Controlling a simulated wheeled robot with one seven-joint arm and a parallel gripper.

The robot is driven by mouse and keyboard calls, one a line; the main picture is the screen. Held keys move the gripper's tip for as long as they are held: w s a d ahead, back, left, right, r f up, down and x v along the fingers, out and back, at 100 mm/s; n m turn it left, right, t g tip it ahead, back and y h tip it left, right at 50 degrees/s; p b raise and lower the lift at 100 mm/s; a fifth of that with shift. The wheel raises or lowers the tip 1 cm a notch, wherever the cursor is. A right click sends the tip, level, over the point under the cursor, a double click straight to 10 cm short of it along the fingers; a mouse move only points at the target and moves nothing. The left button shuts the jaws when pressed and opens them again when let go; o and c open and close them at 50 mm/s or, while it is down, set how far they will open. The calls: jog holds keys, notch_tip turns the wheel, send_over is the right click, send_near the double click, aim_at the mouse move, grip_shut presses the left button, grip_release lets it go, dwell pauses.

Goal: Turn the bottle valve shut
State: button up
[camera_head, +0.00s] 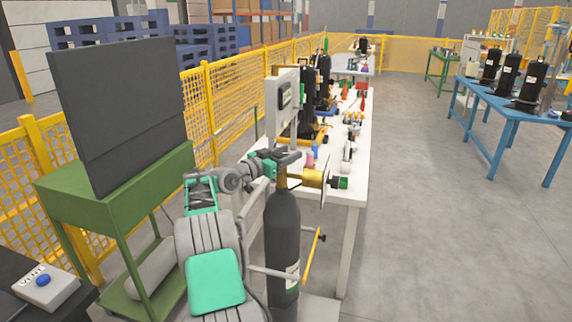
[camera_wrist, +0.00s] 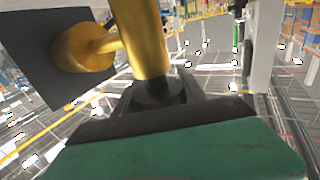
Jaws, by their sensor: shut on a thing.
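The gas bottle (camera_head: 283,235) is a tall dark grey cylinder standing upright at the near end of the white table. Its brass valve (camera_head: 313,178) sits on top, with a flat disc-like plate and a green-and-black end piece to the right. My gripper (camera_head: 289,156) is at the top of the valve. In the wrist view, the brass valve body (camera_wrist: 142,40) runs down to a dark round knob (camera_wrist: 155,92), and my gripper's black fingers (camera_wrist: 160,100) are shut around that knob. The fingers hide most of the knob, so its turn angle cannot be told.
A grey box with a display (camera_head: 283,103) stands close behind my gripper. The white table (camera_head: 357,185) behind holds black compressors and small parts. A green cart (camera_head: 120,190) with a dark panel stands left. A blue table (camera_head: 500,115) is at right, with clear floor between.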

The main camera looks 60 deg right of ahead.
jog(key=shift+s+m+g+y+p, duration=0.2)
jog(key=shift+m+g+y+p, duration=0.35)
jog(key=shift+g, duration=0.55)
jog(key=shift+s+m, duration=0.1)
jog(key=shift+m, duration=0.15)
jog(key=o, duration=1.4)
jog(key=shift+c, duration=0.2)
jog(key=b+v, duration=0.2)
jog(key=v, duration=0.6)
jog(key=shift+d, duration=0.1)
